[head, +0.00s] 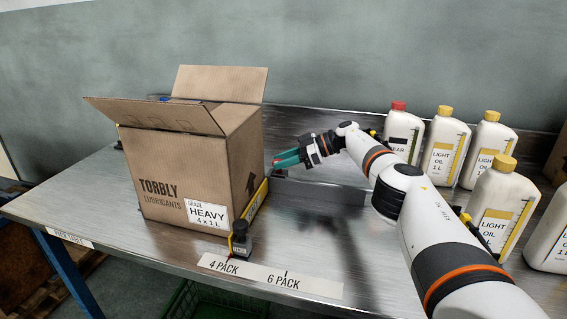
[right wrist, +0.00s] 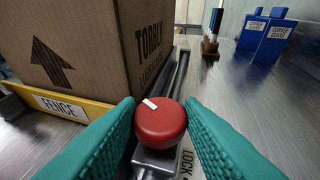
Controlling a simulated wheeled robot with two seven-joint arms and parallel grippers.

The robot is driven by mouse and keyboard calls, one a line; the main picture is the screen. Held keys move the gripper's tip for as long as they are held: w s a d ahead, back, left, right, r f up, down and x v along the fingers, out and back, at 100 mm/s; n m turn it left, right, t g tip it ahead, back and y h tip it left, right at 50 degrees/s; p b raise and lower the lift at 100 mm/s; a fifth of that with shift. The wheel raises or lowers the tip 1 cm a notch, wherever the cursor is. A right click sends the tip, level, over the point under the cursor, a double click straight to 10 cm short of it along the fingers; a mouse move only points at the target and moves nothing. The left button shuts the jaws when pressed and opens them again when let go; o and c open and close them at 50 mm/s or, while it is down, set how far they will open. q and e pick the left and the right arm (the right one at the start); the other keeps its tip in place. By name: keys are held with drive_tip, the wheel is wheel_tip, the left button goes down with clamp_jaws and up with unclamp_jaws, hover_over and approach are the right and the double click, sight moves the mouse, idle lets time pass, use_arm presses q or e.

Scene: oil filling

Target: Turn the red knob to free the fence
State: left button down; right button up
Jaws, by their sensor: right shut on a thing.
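The round red knob (right wrist: 162,123) with a white mark sits on a metal block between the teal fingers of my right gripper (right wrist: 165,128) in the right wrist view. The fingers are shut on its sides. Its white mark lies toward the upper left of its top. Part of a "LOCK" label (right wrist: 187,160) shows beside it. The yellow fence (right wrist: 75,108) runs along the box's foot; it also shows in the head view (head: 257,200). In the head view my right gripper (head: 286,158) reaches behind the box's right side, and the knob is mostly hidden. My left gripper is not in view.
An open cardboard box (head: 172,180) labelled "HEAVY" stands on the steel table (head: 130,240) against the fence. A dark clamp-like block (head: 240,240) is at its front corner. Several white oil bottles (head: 442,150) stand at right. Blue containers (right wrist: 268,35) stand farther along the table.

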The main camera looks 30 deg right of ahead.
drive_tip(key=shift+d+r, duration=0.1)
drive_tip(key=o, duration=1)
drive_tip(key=shift+s+d, duration=0.2)
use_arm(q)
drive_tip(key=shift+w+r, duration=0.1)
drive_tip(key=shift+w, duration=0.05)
use_arm(e)
drive_tip(key=v, duration=0.7)
